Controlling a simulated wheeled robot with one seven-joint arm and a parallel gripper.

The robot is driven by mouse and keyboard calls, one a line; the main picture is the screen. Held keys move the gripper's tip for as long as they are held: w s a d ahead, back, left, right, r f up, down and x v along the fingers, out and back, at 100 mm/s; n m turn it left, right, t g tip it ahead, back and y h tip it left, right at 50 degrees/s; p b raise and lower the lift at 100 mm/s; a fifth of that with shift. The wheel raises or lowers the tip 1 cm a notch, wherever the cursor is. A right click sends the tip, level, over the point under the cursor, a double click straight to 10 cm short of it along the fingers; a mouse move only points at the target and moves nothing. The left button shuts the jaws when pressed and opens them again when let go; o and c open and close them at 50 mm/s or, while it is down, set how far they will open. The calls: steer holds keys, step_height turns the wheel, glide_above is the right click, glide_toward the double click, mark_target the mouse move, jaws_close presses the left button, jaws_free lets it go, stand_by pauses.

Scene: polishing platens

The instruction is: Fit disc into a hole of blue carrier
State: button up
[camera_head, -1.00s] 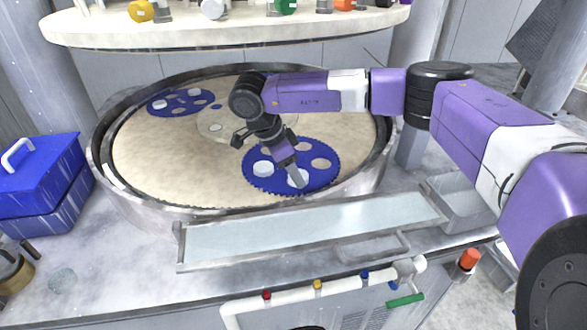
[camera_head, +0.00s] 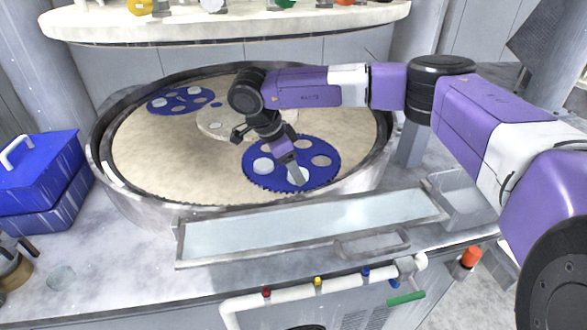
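The blue carrier (camera_head: 291,184) lies on the beige platen (camera_head: 180,160) at its front right. One white disc (camera_head: 263,166) lies in the carrier's left hole. Another white disc (camera_head: 299,175) is at the carrier's front hole, right under my gripper (camera_head: 296,178), which partly covers it. I cannot tell whether this disc lies flat in the hole or whether the fingers hold it. The carrier's right hole (camera_head: 321,160) and back right hole (camera_head: 304,145) look empty. A second blue carrier (camera_head: 180,101) with white discs lies at the platen's back left.
A metal rim (camera_head: 125,185) surrounds the platen. A shallow tray (camera_head: 310,228) stands in front of it, with a metal bin (camera_head: 462,205) to the right. A blue box (camera_head: 40,185) stands at the left. A round upper plate (camera_head: 230,27) hangs above the back.

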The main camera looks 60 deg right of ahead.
steer(key=shift+s+a+f, duration=0.15)
steer(key=shift+s+f, duration=0.05)
steer(key=shift+f, duration=0.3)
steer(key=shift+s+a+f, duration=0.15)
steer(key=shift+f, duration=0.3)
steer(key=shift+r+p, duration=0.65)
steer(key=shift+p, duration=0.1)
steer(key=b+v, duration=0.2)
steer(key=v, duration=0.3)
steer(key=shift+w+d, duration=0.1)
steer(key=shift+w, duration=0.1)
steer(key=w+a+b, duration=0.1)
steer(key=w+a, duration=0.1)
steer(key=a, duration=0.1)
steer(key=w+a+b, duration=0.1)
steer(key=w+a, duration=0.4)
steer(key=a, duration=0.1)
steer(key=shift+w+a+r+b, duration=0.1)
steer(key=shift+w+r+b, duration=0.15)
steer(key=shift+b, duration=0.15)
